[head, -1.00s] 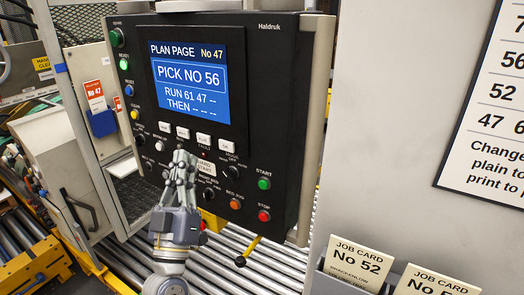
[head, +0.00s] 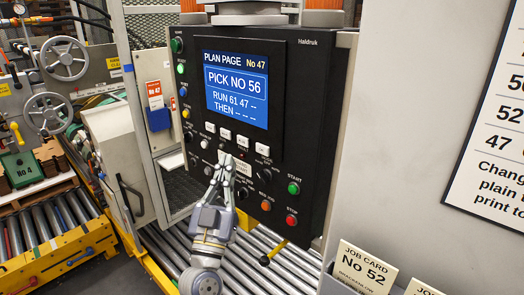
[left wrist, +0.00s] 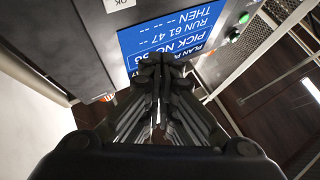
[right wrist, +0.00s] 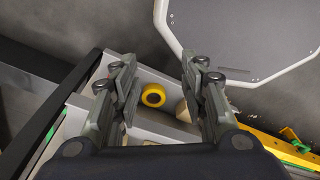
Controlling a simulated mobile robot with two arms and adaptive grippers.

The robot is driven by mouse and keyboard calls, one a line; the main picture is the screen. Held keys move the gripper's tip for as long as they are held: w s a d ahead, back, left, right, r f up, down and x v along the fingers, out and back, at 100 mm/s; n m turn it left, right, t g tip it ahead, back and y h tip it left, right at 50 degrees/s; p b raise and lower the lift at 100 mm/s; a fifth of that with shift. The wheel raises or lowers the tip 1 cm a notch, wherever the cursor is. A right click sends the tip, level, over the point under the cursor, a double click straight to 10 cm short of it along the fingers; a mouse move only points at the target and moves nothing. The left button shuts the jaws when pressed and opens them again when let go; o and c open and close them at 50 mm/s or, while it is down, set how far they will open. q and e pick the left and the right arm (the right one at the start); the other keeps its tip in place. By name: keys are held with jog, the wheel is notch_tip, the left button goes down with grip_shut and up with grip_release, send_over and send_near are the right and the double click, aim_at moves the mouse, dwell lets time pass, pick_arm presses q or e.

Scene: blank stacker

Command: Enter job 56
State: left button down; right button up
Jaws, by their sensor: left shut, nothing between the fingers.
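The black control panel (head: 320,95) carries a blue screen (head: 236,88) reading "PLAN PAGE No 47", "PICK NO 56", "RUN 61 47 --" and "THEN -- -- --". A row of white keys (head: 242,142) sits below the screen; their labels are too small to read in the head view. A green START button (head: 294,188) and a red STOP button (head: 291,220) are at lower right. My left gripper (head: 229,161) is shut and empty, its fingertips just below the white keys; contact cannot be told. In the left wrist view the screen (left wrist: 170,40) appears upside down beyond the fingers. My right gripper (right wrist: 155,80) is open and empty.
Job card No 52 (head: 365,268) stands in a holder at lower right. A number notice (head: 500,130) hangs on the grey wall. A roller conveyor (head: 270,270) runs beneath the panel. A yellow round object (right wrist: 153,95) lies between my right fingers in that view, below them.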

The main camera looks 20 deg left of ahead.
aim_at(263, 149)
pick_arm(q)
jog(key=w+d, duration=0.2)
jog(key=w, duration=0.5)
jog(key=shift+d+b, duration=0.2)
jog(key=shift+b, duration=0.15)
pick_arm(e)
jog(key=shift+s+d+f, duration=0.25)
jog(key=shift+d+f, duration=0.2)
jog(key=shift+d, duration=0.05)
jog(key=shift+a, duration=0.35)
jog(key=shift+d, duration=0.3)
pick_arm(q)
jog(key=shift+w, duration=0.15)
jog(key=shift+w+d, duration=0.15)
jog(key=shift+w, duration=0.15)
pick_arm(e)
jog(key=shift+r, duration=0.1)
